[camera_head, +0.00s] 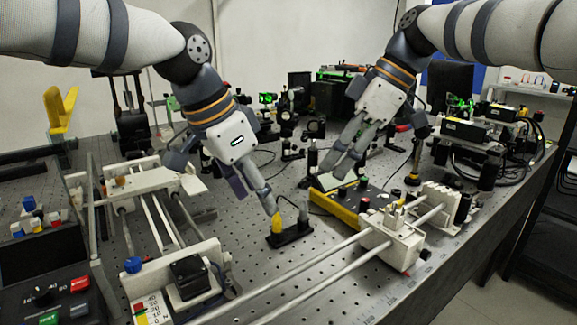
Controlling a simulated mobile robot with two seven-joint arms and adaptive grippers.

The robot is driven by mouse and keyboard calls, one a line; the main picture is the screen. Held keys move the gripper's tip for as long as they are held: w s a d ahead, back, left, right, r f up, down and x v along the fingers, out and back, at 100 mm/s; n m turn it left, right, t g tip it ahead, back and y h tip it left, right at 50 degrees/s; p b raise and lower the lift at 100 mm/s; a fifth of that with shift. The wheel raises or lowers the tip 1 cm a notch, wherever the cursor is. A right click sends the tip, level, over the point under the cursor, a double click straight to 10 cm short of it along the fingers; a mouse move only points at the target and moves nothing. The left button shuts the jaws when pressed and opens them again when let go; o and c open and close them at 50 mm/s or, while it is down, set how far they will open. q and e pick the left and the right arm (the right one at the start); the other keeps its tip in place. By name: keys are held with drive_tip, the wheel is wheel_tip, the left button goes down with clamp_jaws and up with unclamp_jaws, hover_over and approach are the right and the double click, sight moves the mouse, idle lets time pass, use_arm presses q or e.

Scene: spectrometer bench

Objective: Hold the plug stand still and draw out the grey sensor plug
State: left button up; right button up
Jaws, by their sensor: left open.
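The plug stand is a small black block (292,236) on the perforated bench, in the middle of the head view. A yellow plug (277,223) stands upright at its left end. The slim grey sensor plug (303,213) stands upright at its right end. My left gripper (257,203) is open and points down just above and left of the stand. One fingertip is at or very near the top of the yellow plug; I cannot tell whether they touch.
The yellow-edged device (337,207) lies right of the stand. White rail carriages (395,243) and long rods run along the front right. A slide assembly (190,278) and a control box (60,300) stand at the left. Optics crowd the back. Bare bench lies in front of the stand.

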sight(275, 230)
use_arm(q)
drive_tip(key=x, duration=0.9)
drive_tip(key=shift+f, duration=0.25)
